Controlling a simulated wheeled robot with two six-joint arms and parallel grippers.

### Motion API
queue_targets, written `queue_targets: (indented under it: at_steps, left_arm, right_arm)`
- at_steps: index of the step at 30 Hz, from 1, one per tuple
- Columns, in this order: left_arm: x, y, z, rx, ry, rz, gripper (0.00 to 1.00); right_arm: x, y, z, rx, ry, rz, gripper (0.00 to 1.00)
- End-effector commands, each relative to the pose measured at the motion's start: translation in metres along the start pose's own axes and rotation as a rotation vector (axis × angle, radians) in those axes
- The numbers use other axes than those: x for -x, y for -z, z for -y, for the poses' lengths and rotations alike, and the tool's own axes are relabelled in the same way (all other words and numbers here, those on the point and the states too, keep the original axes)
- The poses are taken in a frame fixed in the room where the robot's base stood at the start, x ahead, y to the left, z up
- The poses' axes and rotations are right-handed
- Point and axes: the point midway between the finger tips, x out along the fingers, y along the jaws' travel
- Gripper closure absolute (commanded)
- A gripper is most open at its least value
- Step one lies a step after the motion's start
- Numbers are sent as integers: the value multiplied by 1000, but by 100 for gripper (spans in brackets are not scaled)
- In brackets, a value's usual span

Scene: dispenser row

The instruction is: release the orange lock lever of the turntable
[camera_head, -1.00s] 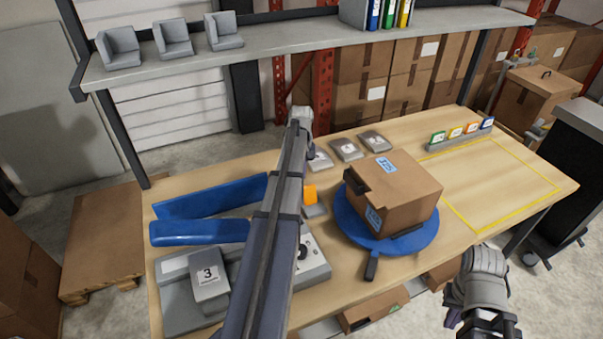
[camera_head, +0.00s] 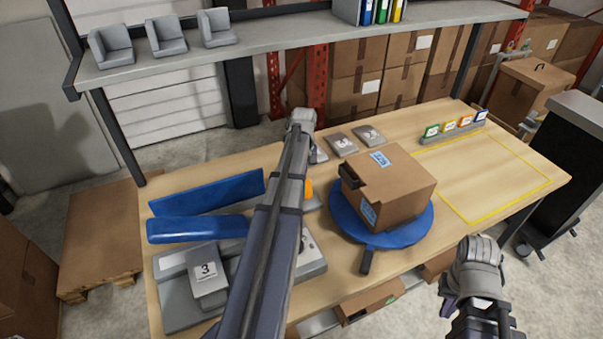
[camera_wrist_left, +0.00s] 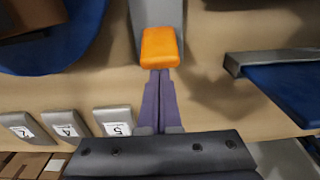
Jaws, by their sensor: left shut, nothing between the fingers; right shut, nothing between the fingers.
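The orange lock lever (camera_head: 309,187) sits on a grey base beside the blue turntable (camera_head: 428,228), partly hidden behind my left arm in the head view. In the left wrist view the lever (camera_wrist_left: 160,47) is upper centre. My left gripper (camera_wrist_left: 160,74) is shut and empty, its fingertips right at the lever's near edge; whether they touch I cannot tell. A cardboard box with blue labels (camera_head: 405,190) stands on the turntable. My right gripper (camera_head: 487,322) is shut and empty, off the table's front edge.
Blue trough-like parts (camera_head: 198,229) and a grey unit marked 3 (camera_head: 208,283) lie left of my left arm. Grey numbered plates (camera_head: 341,144) lie behind the turntable. A yellow-outlined area (camera_head: 495,180) at the right is clear. A grey shelf (camera_head: 290,42) spans above the table.

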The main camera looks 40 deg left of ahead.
Motion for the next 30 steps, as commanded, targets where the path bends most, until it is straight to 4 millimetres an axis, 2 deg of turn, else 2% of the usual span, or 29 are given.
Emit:
queue_targets:
  at_steps: [14, 20, 30]
  left_arm:
    - [4, -10, 1, -1, -1, -98, 100]
    - [7, -22, 2, -1, 0, -205, 100]
    - [10, -44, 2, -1, -2, -439, 100]
  right_arm:
    - [2, 0, 0, 0, 0, 0, 100]
    - [-1, 0, 0, 0, 0, 0, 100]
    - [-16, 1, 2, 0, 0, 0, 100]
